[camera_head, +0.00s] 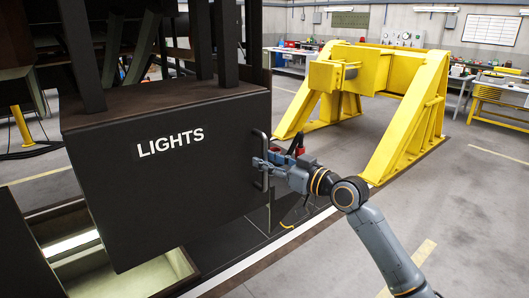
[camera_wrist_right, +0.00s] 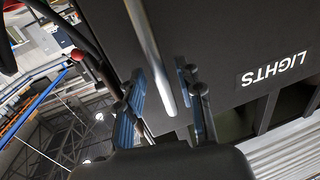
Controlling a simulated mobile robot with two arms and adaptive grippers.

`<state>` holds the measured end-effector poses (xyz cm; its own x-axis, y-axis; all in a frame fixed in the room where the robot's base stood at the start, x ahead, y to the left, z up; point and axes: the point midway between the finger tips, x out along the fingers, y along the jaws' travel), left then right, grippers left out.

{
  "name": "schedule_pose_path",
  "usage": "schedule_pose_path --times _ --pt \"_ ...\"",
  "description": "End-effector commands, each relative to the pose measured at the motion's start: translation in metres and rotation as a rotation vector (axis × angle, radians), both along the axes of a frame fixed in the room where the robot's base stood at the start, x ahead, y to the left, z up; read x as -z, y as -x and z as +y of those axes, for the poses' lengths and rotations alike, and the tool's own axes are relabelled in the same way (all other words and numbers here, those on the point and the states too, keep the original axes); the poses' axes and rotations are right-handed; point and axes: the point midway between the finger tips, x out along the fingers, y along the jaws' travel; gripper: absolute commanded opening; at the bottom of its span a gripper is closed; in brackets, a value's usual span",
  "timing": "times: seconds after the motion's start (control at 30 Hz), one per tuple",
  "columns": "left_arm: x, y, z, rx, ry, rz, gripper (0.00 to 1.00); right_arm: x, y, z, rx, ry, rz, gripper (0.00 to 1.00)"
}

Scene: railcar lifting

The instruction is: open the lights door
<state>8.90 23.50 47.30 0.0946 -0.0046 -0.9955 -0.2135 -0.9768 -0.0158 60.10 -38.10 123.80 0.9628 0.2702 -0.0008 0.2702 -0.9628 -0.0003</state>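The lights door (camera_head: 165,195) is the dark front panel of a box under the railcar, with a white "LIGHTS" label, and looks closed. Its metal handle (camera_head: 264,178) is a vertical bar near the right edge. My right gripper (camera_head: 261,163) is at the handle. In the right wrist view the door (camera_wrist_right: 215,40) appears upside down, and the handle bar (camera_wrist_right: 150,50) runs between the two blue-padded fingers of my right gripper (camera_wrist_right: 160,95). Gaps show beside the bar, so the fingers are open. My left gripper is not in view.
A large yellow lifting stand (camera_head: 415,100) stands behind to the right. A red object (camera_head: 300,150) sits just behind my right gripper. A lit pit (camera_head: 85,262) lies below the box at left. Grey floor (camera_head: 480,215) to the right is clear.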

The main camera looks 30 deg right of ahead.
Motion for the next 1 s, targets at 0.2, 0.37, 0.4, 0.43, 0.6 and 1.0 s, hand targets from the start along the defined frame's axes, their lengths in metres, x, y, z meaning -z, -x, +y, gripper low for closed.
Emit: schedule_pose_path --times 0.2,0.37,0.4,0.43,0.6,1.0 --pt "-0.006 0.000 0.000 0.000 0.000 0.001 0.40 0.000 -0.013 0.004 -0.001 0.000 0.000 0.36" --pt "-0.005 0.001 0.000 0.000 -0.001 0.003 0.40 0.001 -0.014 0.005 -0.001 0.001 0.000 0.36" --pt "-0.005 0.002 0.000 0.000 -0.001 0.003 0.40 0.001 -0.014 0.005 -0.001 0.001 0.000 0.36" --pt "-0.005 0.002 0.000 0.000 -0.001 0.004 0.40 0.001 -0.014 0.005 -0.001 0.001 0.000 0.36" --pt "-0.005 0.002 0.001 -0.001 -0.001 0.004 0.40 0.001 -0.013 0.005 -0.001 0.000 0.000 0.06" --pt "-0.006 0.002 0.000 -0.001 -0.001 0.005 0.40 0.000 -0.015 0.005 0.000 0.000 0.000 0.00"
